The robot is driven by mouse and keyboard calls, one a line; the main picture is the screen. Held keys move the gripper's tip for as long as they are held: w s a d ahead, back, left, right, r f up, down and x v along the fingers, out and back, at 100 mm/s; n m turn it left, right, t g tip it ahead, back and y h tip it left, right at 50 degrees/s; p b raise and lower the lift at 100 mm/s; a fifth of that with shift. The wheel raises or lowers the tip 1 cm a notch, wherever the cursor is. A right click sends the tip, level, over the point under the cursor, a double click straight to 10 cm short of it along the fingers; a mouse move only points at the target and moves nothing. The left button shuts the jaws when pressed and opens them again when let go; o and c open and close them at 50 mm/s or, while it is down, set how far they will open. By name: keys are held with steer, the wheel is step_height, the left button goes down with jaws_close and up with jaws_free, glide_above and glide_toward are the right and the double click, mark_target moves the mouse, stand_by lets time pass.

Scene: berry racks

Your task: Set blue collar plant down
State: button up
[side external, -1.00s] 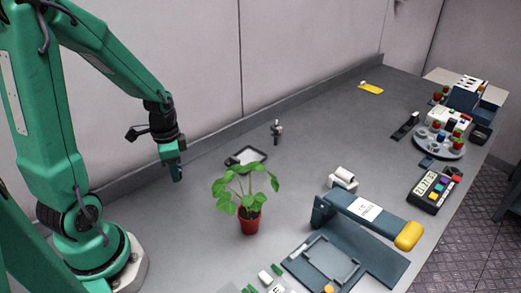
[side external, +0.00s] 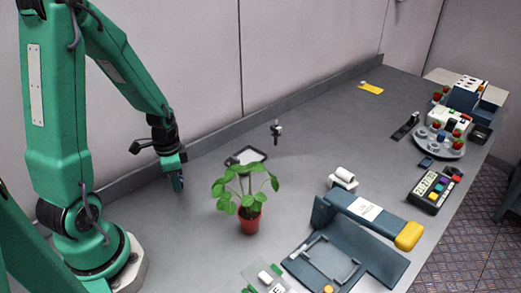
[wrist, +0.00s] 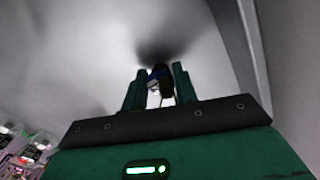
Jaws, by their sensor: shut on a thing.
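My gripper (side external: 178,184) hangs low over the left part of the grey bench, left of the potted plant. In the wrist view my gripper (wrist: 157,88) has its two green fingers around a small dark thing with a blue band (wrist: 159,72) and a pale patch. This seems to be the blue collar plant; its details are too dark to make out. A dark shadow lies on the bench just beyond it. In the side view it is mostly hidden by the fingers, and I cannot tell whether it touches the bench.
A leafy plant in a red pot (side external: 249,220) stands right of my gripper. A dark-rimmed tray (side external: 232,161) lies behind it. A blue lever device (side external: 330,240), a keypad (side external: 428,190) and a round berry rack (side external: 425,143) are further right. The bench's back middle is mostly clear.

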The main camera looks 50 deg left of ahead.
steer(key=shift+f, duration=0.15)
steer(key=o, duration=0.9)
steer(key=shift+o, duration=0.2)
steer(key=shift+r, duration=0.2)
step_height(320, 180, up, 12)
stand_by(0.4)
stand_by(0.5)
steer(key=s+d+r+n+t, duration=0.3)
steer(key=d+r+n+t, duration=0.1)
steer(key=d+r, duration=0.7)
steer(key=shift+d+r+n+t, duration=0.2)
steer(key=shift+d+n+t, duration=0.1)
steer(key=shift+d+t, duration=0.55)
